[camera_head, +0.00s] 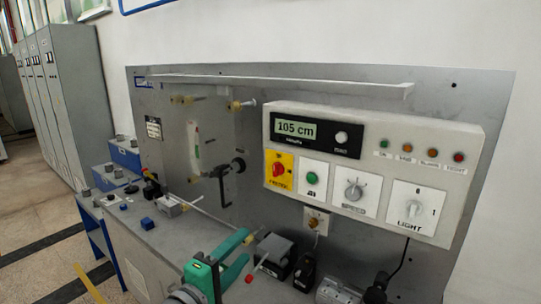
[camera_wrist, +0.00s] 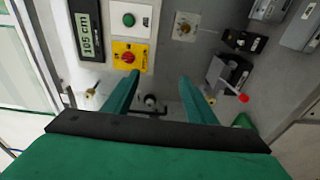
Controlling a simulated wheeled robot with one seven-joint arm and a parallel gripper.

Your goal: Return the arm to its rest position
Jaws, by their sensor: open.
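My gripper (camera_head: 240,252) is low in the middle of the head view, with my arm coming from the bottom edge. Its two green fingers stand apart with nothing between them. In the wrist view, my gripper (camera_wrist: 158,88) also shows open and empty, in front of the grey back panel. A black knob (camera_wrist: 150,101) shows in the gap between the fingers, farther off; I see no contact. Most of my arm is out of view.
A control box (camera_head: 377,125) with a "105 cm" display is fixed on the grey panel (camera_head: 480,88). A lever switch (camera_wrist: 228,78) with a red tip lies right of the fingers. A workbench (camera_head: 140,228) with small parts and grey cabinets (camera_head: 75,95) stand left. Open floor (camera_head: 35,215) is at lower left.

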